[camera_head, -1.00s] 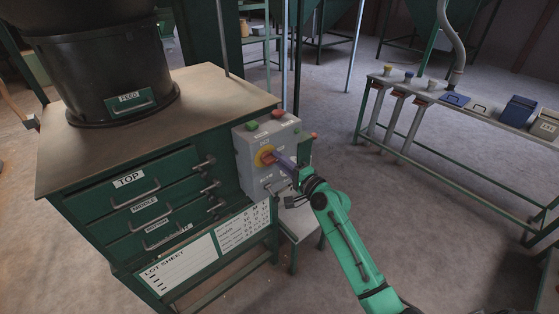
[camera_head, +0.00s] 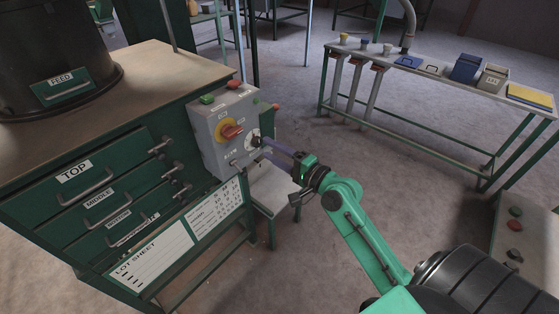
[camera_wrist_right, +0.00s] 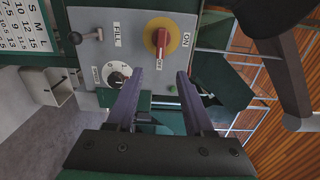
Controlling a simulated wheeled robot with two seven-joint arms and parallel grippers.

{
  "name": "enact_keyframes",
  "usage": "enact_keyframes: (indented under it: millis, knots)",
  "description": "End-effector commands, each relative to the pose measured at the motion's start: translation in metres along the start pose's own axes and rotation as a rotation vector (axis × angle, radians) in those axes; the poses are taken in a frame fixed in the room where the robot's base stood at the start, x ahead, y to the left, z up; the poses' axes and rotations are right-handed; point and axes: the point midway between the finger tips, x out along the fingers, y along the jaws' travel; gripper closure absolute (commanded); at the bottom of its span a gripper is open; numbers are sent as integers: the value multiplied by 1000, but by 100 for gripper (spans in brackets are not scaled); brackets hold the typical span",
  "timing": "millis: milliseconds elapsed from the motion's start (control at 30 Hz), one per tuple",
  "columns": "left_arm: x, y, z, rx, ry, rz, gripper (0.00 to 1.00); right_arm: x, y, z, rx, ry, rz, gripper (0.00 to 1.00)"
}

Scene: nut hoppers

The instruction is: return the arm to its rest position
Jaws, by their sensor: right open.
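My right gripper (camera_head: 266,151) is open and empty in front of the grey control box (camera_head: 206,142), with my green arm reaching in from the lower right. In the right wrist view its two purple fingers (camera_wrist_right: 158,84) stand apart with nothing between them. The box carries a red switch handle (camera_head: 232,131) on a yellow disc, and the handle also shows in the right wrist view (camera_wrist_right: 161,40). A white dial (camera_wrist_right: 118,74) and a small lever (camera_wrist_right: 86,36) are beside it. The fingers are clear of the red handle. My left gripper is not in view.
The green drawer cabinet (camera_head: 150,185) with a wooden top and a black feed hopper (camera_head: 45,65) stands at left. A low stool (camera_head: 275,188) is below the gripper. A bench (camera_head: 430,75) with bins is at back right, with open floor before it.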

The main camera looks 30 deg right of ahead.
Motion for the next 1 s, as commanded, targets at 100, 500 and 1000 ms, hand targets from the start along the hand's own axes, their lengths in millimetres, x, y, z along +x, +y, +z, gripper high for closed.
enact_keyframes:
  millis: [100, 500, 1000]
  knots:
    - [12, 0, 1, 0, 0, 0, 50, -21, 4, 0, 0, 0, 1, 48]
    - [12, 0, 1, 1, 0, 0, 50, -28, -1, 0, 0, 0, -1, 48]
    - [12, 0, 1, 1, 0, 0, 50, -58, 202, -48, -253, 122, 408, 48]
